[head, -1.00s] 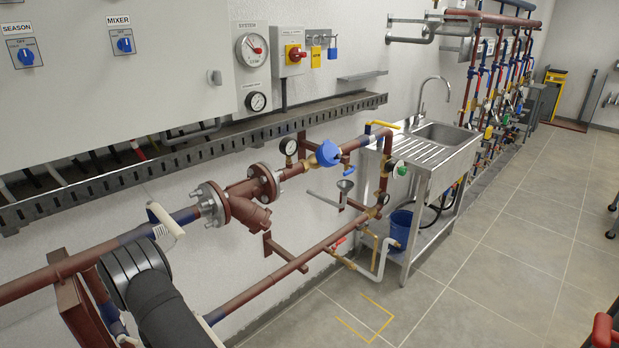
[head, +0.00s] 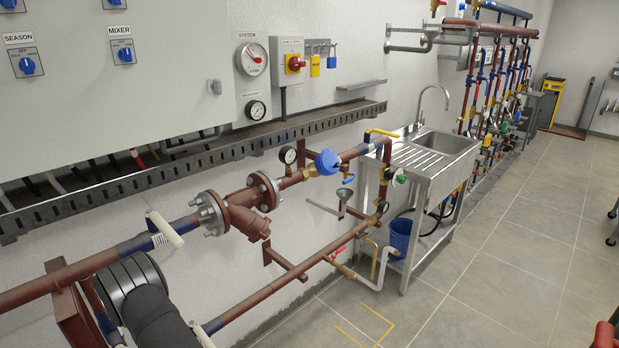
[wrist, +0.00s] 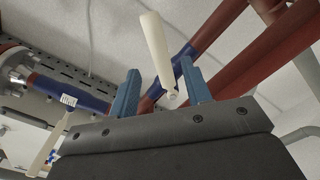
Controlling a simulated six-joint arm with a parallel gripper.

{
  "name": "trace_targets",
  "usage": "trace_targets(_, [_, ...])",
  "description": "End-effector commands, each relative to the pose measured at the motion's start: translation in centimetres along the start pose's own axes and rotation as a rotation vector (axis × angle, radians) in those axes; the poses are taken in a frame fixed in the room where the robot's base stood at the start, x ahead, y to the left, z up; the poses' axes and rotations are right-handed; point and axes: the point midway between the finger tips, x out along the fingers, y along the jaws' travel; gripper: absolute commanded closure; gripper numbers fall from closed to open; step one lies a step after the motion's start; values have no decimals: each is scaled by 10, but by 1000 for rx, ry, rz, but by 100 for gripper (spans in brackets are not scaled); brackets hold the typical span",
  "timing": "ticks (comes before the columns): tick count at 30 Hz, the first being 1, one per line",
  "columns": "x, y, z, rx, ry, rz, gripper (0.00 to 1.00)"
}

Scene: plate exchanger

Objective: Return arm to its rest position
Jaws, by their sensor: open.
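My arm shows as a black link (head: 158,312) at the lower left of the head view, in front of the red-brown pipes. My gripper (wrist: 162,85) shows in the wrist view as two blue fingers standing apart on a dark grey mount. A white valve handle (wrist: 156,48) appears in the gap between the fingers, seemingly beyond them. No finger visibly touches it, but its depth is hard to judge. The gripper itself is hidden in the head view.
The upper pipe (head: 100,262) carries a white handle (head: 165,229) near my arm. A lower pipe (head: 262,296) runs along the wall. A bolted flange (head: 210,213), a sink unit (head: 435,165) and a blue bucket (head: 401,232) stand farther right. The tiled floor (head: 500,260) is open at right.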

Motion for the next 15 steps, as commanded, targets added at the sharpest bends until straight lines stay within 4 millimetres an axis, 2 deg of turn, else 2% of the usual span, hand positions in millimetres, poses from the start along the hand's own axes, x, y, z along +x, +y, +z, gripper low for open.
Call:
trace_targets(7, [-51, -1, 1, -1, -3, -6, 55])
trace_targets(15, [6, 1, -1, 0, 3, 4, 55])
